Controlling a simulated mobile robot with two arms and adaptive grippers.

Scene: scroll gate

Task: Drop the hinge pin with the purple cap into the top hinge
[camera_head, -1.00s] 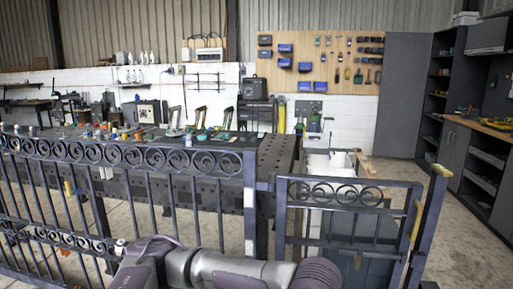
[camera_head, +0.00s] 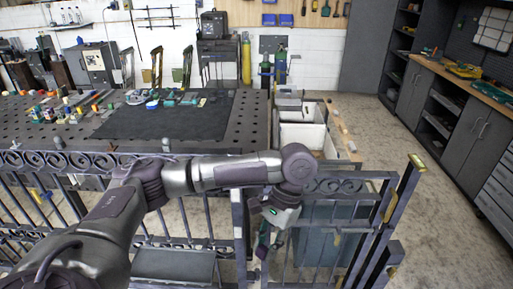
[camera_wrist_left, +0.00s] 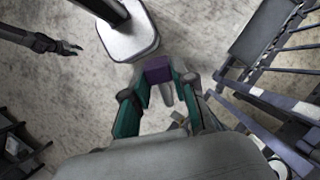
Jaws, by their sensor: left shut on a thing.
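My left gripper (camera_head: 266,243) hangs fingers-down from the wrist beside the narrow gate (camera_head: 345,188), near the post (camera_head: 238,215) at its left end. In the left wrist view its green-sided fingers are shut on the purple cap (camera_wrist_left: 158,71) of the hinge pin. A grey shaft (camera_wrist_left: 167,95) shows beside the cap, partly hidden by the fingers. My right gripper (camera_wrist_left: 72,47) is open and empty at the upper left of the left wrist view, and is not in the head view. I cannot make out the top hinge clearly; my arm covers part of the gate's top rail.
A perforated workbench (camera_head: 215,135) with small parts stands behind the scrolled fence (camera_head: 90,160). White bins (camera_head: 300,138) stand behind the gate. The gate's right post (camera_head: 405,190) carries brass pieces. Concrete floor (camera_head: 445,205) is clear to the right.

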